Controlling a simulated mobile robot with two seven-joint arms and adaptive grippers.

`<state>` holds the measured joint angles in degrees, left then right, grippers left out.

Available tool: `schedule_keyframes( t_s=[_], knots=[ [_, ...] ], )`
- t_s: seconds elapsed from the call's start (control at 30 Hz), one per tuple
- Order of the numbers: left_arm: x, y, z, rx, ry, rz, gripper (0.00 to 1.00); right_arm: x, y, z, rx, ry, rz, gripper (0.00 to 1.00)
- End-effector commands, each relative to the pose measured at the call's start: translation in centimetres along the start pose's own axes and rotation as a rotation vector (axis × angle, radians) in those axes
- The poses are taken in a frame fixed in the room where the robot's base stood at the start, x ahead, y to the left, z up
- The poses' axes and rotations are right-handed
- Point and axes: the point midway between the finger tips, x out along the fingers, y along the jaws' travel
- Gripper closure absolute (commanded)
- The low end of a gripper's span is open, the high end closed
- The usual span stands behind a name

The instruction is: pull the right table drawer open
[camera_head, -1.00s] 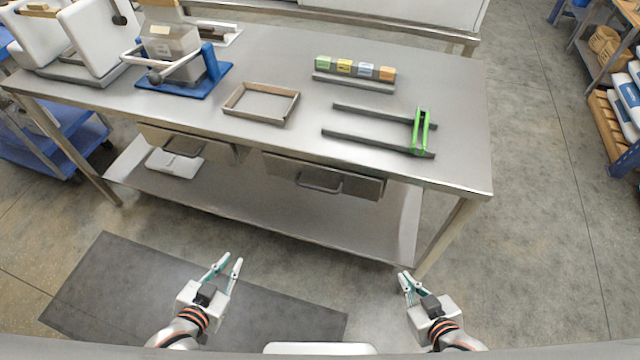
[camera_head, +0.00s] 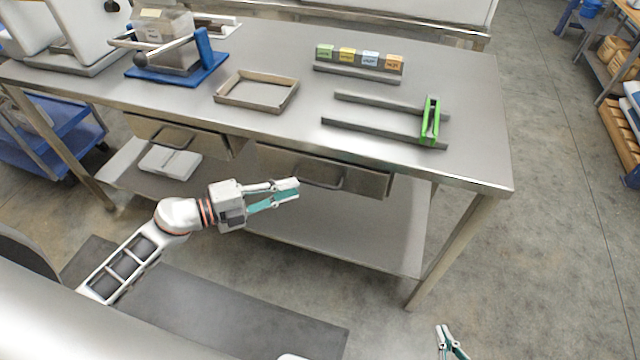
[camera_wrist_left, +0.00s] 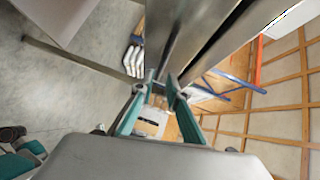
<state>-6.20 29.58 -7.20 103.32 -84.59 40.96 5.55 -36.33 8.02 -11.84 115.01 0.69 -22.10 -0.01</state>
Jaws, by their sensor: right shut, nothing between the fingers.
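The right table drawer (camera_head: 365,180) hangs under the metal worktop, with a bar handle (camera_head: 318,184) on its front. It looks shut. My left gripper (camera_head: 296,189) is just left of and slightly below that handle in the head view, pointing right. Its fingers are a little apart with nothing between them. In the left wrist view its fingertips (camera_wrist_left: 161,80) show a narrow gap, and no handle can be made out there. My right gripper (camera_head: 451,338) is low at the bottom edge of the head view, shut and empty, away from the table.
The left drawer (camera_head: 205,142) is beside the right one. A lower shelf (camera_head: 350,235) runs beneath, and a table leg (camera_head: 455,250) stands at the right. On top are a wooden frame (camera_head: 235,102), coloured blocks (camera_head: 347,55) and a green-ended rail fixture (camera_head: 430,122).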

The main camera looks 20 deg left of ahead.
Motion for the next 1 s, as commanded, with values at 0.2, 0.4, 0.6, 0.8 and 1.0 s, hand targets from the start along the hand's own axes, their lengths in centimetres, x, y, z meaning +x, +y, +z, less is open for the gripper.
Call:
schedule_keyframes(
  t_s=[0.2,0.4,0.6,0.8,1.0],
  knots=[
    [3.4,-0.2,0.0,-0.002,0.000,-0.005,0.85,0.1,0.2,-0.4,-0.001,0.006,0.003,1.00],
    [6.0,-0.1,0.0,-0.003,-0.001,-0.004,0.85,0.2,0.3,-0.1,-0.001,0.002,0.005,1.00],
    [6.9,-0.1,-0.1,-0.003,-0.001,-0.003,0.85,0.1,0.4,0.1,-0.001,-0.001,0.006,1.00],
    [6.9,-0.1,-0.1,-0.003,-0.001,-0.003,0.85,-0.1,0.2,0.5,0.000,-0.008,0.004,1.00],
    [6.9,-0.1,-0.1,-0.003,-0.001,-0.003,1.00,-0.2,0.1,0.8,0.001,-0.013,0.002,1.00]
  ],
)
